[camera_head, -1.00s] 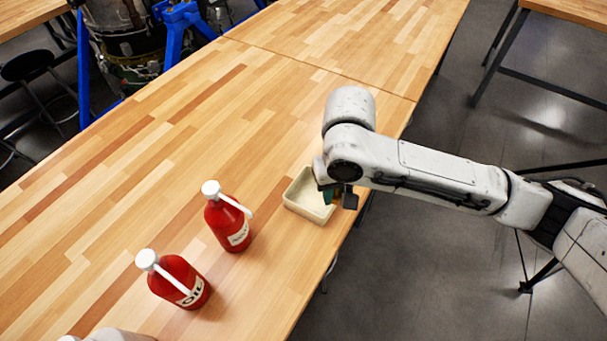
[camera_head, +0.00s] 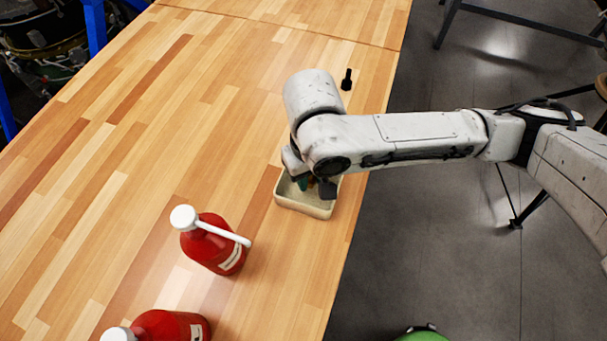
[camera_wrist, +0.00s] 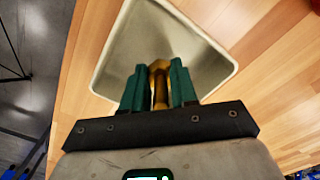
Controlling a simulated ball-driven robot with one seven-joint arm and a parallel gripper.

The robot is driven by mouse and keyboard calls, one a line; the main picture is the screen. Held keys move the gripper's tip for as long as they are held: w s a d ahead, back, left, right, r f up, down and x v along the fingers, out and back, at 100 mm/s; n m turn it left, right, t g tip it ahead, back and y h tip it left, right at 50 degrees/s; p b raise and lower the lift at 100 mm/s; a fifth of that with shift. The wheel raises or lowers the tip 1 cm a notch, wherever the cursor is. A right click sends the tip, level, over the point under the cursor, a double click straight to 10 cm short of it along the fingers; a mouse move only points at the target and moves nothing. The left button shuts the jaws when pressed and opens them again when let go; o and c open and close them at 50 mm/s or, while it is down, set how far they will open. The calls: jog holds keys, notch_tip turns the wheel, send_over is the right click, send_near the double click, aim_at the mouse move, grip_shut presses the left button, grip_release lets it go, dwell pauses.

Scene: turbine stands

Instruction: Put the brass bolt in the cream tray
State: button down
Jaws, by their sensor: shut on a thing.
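The brass bolt (camera_wrist: 160,85) is held between the green fingers of my gripper (camera_wrist: 159,82) in the wrist view, its wider end toward the fingertips. The cream tray (camera_wrist: 215,50) lies beyond and beneath the fingers in that view. In the head view the cream tray (camera_head: 304,207) sits near the table's right edge. My gripper (camera_head: 312,184) is over the tray there, and my arm hides its far part. Whether the bolt touches the tray floor cannot be told.
A black bolt (camera_head: 347,79) stands on the table beyond my arm. A red bottle with a white pump top (camera_head: 212,247) stands left of and nearer than the tray, with another red bottle (camera_head: 172,326) at the bottom. The wooden table (camera_head: 150,150) is clear on the left.

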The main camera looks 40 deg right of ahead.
jog(key=shift+s+f+b, duration=0.2)
jog(key=shift+f+b, duration=0.15)
jog(key=shift+f, duration=0.35)
jog(key=shift+f, duration=0.15)
jog(key=c, duration=0.9)
grip_release()
notch_tip(320, 180, up, 12)
jog(key=shift+r+p, duration=0.15)
jog(key=shift+p, duration=0.45)
